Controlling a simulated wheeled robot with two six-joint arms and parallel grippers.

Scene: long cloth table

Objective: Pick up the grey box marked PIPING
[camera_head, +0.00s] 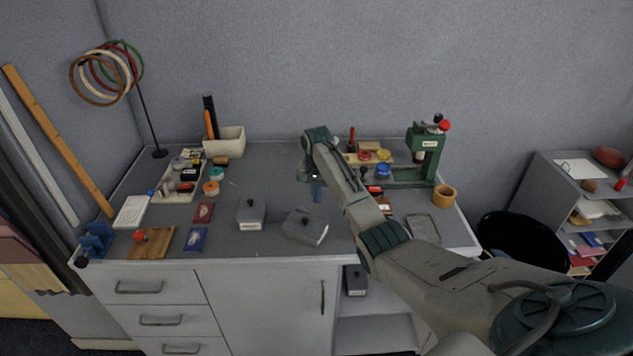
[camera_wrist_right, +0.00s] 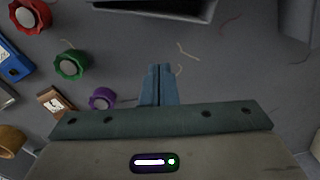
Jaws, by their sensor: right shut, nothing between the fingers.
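Two small grey boxes rest on the table: one upright (camera_head: 251,213) left of centre, and one turned askew (camera_head: 305,227) to its right near the front edge. A third grey box (camera_head: 355,280) sits in the open shelf below the tabletop. Marks on them are too small to read, so I cannot tell which says PIPING. My right gripper (camera_head: 317,190) is above the table, behind the askew box, apart from it. In the wrist view its blue fingers (camera_wrist_right: 158,86) are together and empty. A dark grey box-like shape is cut off at that view's top edge. My left gripper is not in view.
Left on the table are a tray of spools, a cream holder (camera_head: 228,142), red (camera_head: 204,212) and blue (camera_head: 195,239) packets and a wooden board (camera_head: 153,243). A green press (camera_head: 425,158) and wooden cup (camera_head: 445,196) stand right. The middle behind the boxes is mostly clear.

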